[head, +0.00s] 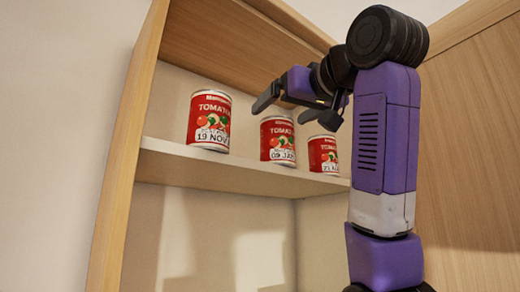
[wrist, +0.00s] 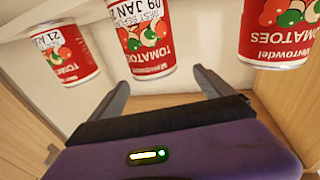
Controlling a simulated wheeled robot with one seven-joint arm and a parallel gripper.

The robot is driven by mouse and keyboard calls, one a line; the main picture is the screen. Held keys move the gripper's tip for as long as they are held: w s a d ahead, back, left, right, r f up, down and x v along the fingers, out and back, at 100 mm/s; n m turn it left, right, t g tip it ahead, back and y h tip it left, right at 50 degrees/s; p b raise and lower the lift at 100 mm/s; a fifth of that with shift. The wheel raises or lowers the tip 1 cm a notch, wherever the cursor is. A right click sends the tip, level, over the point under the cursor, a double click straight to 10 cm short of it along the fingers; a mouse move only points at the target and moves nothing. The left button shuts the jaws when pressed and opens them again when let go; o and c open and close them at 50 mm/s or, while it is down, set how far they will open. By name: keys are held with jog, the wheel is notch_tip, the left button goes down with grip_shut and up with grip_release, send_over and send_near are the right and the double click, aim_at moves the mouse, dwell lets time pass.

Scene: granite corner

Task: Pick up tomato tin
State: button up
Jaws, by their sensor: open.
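Three red tomato tins with white date labels stand upright in a row on a shelf. In the head view, the left tin (head: 209,120) reads 19 NOV, the middle tin (head: 278,141) reads 09 JAN, and the right tin (head: 323,155) begins with 21. My gripper (head: 283,103) is open and empty, in front of and slightly above the middle and right tins. In the wrist view, which is upside down, the 09 JAN tin (wrist: 143,42) appears beyond the gap between my fingers (wrist: 163,92). The 21 tin (wrist: 65,52) is at left and the 19 NOV tin (wrist: 279,32) at right.
The white shelf board (head: 225,168) sits inside a wooden cabinet whose side panel (head: 128,150) is left of the tins. The wooden cabinet top (head: 235,40) is above them. The compartment below the shelf looks empty. A wooden panel (head: 470,150) stands at right.

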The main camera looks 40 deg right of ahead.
aim_at(270, 135)
jog(key=shift+s+d+f+g, duration=0.1)
jog(key=shift+f+g, duration=0.3)
jog(key=shift+f, duration=0.35)
jog(key=shift+w+f, duration=0.2)
jog(key=p+x, duration=0.2)
jog(key=x, duration=0.1)
jog(key=shift+w+d, duration=0.15)
jog(key=shift+f+p+x, duration=0.2)
jog(key=shift+p+x, duration=0.35)
jog(key=shift+x, duration=0.5)
jog(key=shift+f+p+x, duration=0.25)
jog(key=shift+p+x, duration=0.25)
jog(key=shift+x, duration=0.5)
jog(key=shift+d+r, duration=0.1)
grip_shut()
